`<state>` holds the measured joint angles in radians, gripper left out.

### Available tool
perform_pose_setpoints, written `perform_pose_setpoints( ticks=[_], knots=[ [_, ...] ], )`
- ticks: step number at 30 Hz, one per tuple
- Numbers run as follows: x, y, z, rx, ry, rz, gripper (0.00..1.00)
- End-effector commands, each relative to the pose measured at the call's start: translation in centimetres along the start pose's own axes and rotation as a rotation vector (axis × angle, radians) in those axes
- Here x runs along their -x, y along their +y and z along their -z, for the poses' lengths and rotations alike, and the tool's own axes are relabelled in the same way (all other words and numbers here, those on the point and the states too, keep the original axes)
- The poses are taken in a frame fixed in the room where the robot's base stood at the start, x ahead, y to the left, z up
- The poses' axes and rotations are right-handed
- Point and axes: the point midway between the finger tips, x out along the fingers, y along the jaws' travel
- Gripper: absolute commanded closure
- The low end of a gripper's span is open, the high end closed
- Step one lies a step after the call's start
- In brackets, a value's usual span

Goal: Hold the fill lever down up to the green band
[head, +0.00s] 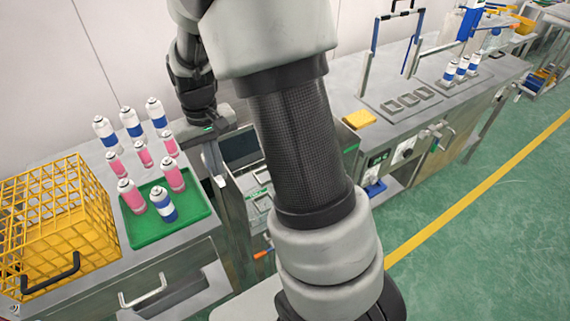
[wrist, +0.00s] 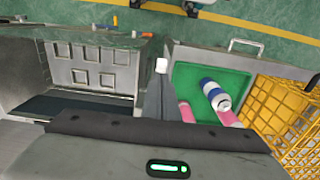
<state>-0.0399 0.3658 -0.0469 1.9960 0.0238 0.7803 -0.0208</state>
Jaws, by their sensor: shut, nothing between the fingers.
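An orange-tipped handle (head: 262,254), which may be the fill lever, sticks out low at the front of the grey machine (head: 233,205) in the head view. Orange also shows at the machine's front edge in the wrist view (wrist: 114,20). I cannot make out a green band on any scale. My gripper (head: 219,180) points down, high beside the machine's left side, apart from the orange handle. In the wrist view its fingers (wrist: 161,68) are together with pale tips and nothing between them. My arm hides part of the machine in the head view.
A green tray (head: 143,236) with pink and blue-white cans lies left of the machine. A yellow wire crate (head: 100,215) stands at the far left. More cans (head: 128,118) stand behind the tray. A bench with a blue frame (head: 374,35) is at the right.

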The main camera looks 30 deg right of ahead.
Motion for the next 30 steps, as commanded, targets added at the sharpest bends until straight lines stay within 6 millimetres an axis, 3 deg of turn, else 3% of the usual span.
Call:
perform_pose_setpoints(
  ticks=[30],
  knots=[
    [-1.8, 0.0, 0.0, 0.0, -0.001, 0.0, 1.0]
  ],
)
